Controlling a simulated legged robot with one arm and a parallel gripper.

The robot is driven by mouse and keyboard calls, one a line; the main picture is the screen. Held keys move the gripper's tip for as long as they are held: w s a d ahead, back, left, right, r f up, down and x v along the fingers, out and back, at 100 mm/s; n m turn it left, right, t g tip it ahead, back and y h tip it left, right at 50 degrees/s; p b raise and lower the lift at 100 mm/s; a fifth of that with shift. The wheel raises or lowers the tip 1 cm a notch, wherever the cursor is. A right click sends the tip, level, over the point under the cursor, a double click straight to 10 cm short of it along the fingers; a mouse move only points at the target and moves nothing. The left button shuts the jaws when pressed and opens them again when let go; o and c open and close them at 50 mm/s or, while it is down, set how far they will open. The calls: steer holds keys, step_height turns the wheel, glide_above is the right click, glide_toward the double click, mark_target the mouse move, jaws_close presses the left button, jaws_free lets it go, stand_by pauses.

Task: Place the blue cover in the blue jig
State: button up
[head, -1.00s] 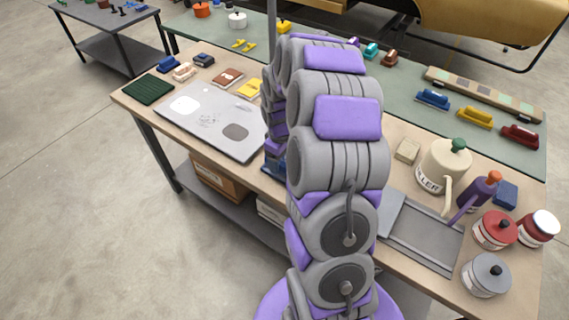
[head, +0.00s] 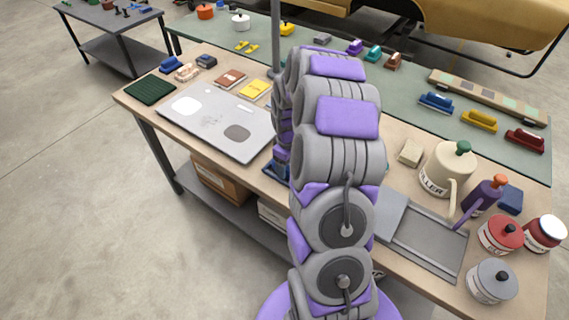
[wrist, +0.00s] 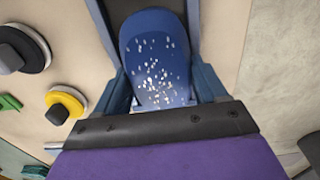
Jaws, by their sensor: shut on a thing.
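The blue cover (wrist: 154,62), a rounded deep-blue piece with white specks on its face, sits between the fingers of my gripper (wrist: 163,92) in the wrist view. My gripper is shut on it. Slate-blue walls (wrist: 101,25) run along both sides of the cover, with a dark grey surface beyond its far end; they look like the blue jig, but I cannot tell whether the cover rests in it. In the head view a blue piece (head: 281,161) shows low beside my arm at the bench's front edge. My arm hides most of that spot and my gripper there.
The beige bench (head: 385,135) holds a grey panel (head: 215,118) on the left. A cream pot (head: 446,170), a purple can (head: 482,198), several lidded jars and a grey tray (head: 430,232) stand right. In the wrist view, a yellow-and-black round piece (wrist: 66,102) lies left.

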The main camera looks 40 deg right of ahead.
steer(key=shift+d+f, duration=0.2)
steer(key=shift+d, duration=0.35)
steer(key=o, duration=0.9)
steer(key=shift+d, duration=0.35)
steer(key=shift+o, duration=0.6)
steer(key=shift+a, duration=0.2)
steer(key=shift+o, duration=0.3)
steer(key=shift+a+r, duration=0.15)
steer(key=shift+a, duration=0.65)
steer(key=shift+d, duration=0.8)
steer(key=r, duration=0.2)
steer(key=a+r+p, duration=0.1)
steer(key=r, duration=0.2)
steer(key=shift+a+r, duration=0.15)
steer(key=shift+a, duration=0.05)
step_height(320, 180, up, 6)
steer(key=p, duration=0.2)
steer(key=s+a+r+m, duration=0.1)
steer(key=s+a+r, duration=0.95)
steer(key=a, duration=0.35)
steer(key=s+a+m+g, duration=0.1)
steer(key=s+a, duration=0.3)
steer(key=s, duration=0.5)
steer(key=s+a+r+m, duration=0.1)
steer(key=s+a, duration=0.3)
steer(key=s, duration=0.6)
steer(key=shift+s+r+m+g, duration=0.2)
steer(key=shift+s+m+g, duration=0.05)
steer(key=shift+m+g, duration=0.15)
